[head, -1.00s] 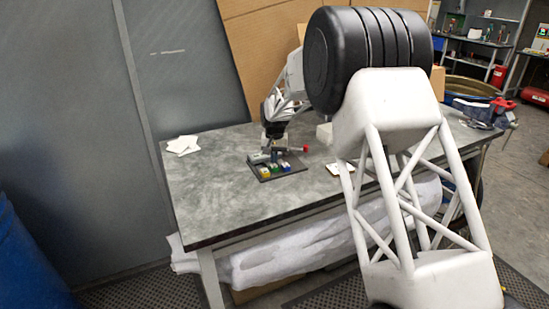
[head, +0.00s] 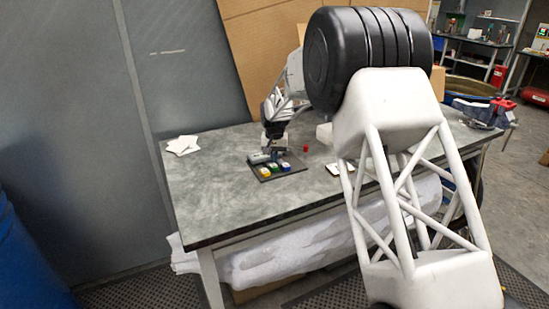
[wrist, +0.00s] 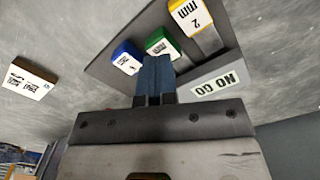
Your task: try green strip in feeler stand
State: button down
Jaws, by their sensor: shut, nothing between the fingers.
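The feeler stand is a dark flat tray (head: 291,174) on the table, also in the wrist view (wrist: 116,44). It holds the green strip, whose green labelled end (wrist: 160,42) shows between a blue one (wrist: 127,57) and a yellow one marked 2 mm (wrist: 190,16). A grey bar (wrist: 217,87) lettered NO GO lies on the tray's near side. My gripper (wrist: 153,64) is shut and empty, its blue fingertips just by the green end; I cannot tell whether they touch. In the head view my gripper (head: 276,151) is over the back of the tray.
A small red block (head: 305,149) stands right of the tray. A labelled tag (head: 335,168) lies farther right, also in the wrist view (wrist: 29,80). White sheets (head: 183,145) lie at the back left. The grey table (head: 215,200) is clear at the left and front.

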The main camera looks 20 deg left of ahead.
aim_at(277, 175)
jog(key=shift+f, duration=1.15)
dwell(0.9)
jog(key=shift+s+d, duration=0.85)
jog(key=shift+s, duration=0.05)
dwell(1.9)
jog(key=shift+r, duration=0.1)
notch_tip(277, 175, up, 7)
dwell(1.6)
jog(key=shift+d, duration=0.1)
dwell(0.4)
